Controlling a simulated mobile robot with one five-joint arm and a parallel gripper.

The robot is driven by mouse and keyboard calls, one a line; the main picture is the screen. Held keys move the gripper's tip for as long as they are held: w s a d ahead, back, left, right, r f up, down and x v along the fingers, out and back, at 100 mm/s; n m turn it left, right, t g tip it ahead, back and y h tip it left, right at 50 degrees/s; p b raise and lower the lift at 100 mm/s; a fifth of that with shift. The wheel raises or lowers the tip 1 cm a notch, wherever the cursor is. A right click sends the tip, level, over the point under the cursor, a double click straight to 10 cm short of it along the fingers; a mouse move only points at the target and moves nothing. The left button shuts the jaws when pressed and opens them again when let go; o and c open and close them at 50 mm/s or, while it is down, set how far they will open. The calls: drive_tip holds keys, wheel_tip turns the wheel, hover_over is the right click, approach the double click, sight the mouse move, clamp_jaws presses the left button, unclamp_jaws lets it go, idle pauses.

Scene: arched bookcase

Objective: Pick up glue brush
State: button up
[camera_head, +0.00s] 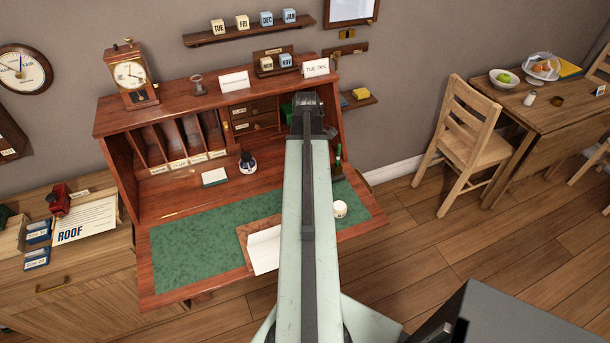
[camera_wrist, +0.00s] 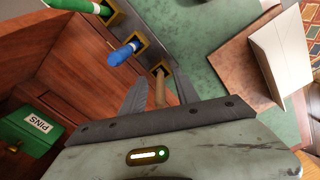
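A thin tan wooden handle (camera_wrist: 161,86), which looks like the glue brush, stands in a square hole of a grey rack (camera_wrist: 135,37). Its lower part is hidden in the hole and its near end runs behind my gripper body. My gripper (camera_wrist: 160,90) is open, with one grey finger on each side of the handle. A gap shows between the handle and each finger. In the head view my arm hides the brush and most of the rack.
A blue-handled tool (camera_wrist: 126,51) and a green one (camera_wrist: 80,5) stand in the same rack. A green PINS box (camera_wrist: 30,130) is at lower left. A brown board (camera_wrist: 250,70) with paper lies on the green desk mat (camera_head: 190,250). A small white jar (camera_head: 340,208) stands right of my arm.

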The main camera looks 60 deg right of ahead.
drive_tip(key=shift+r, duration=0.1)
clamp_jaws()
drive_tip(key=shift+r, duration=0.1)
wheel_tip(320, 180, up, 10)
drive_tip(key=p, duration=1)
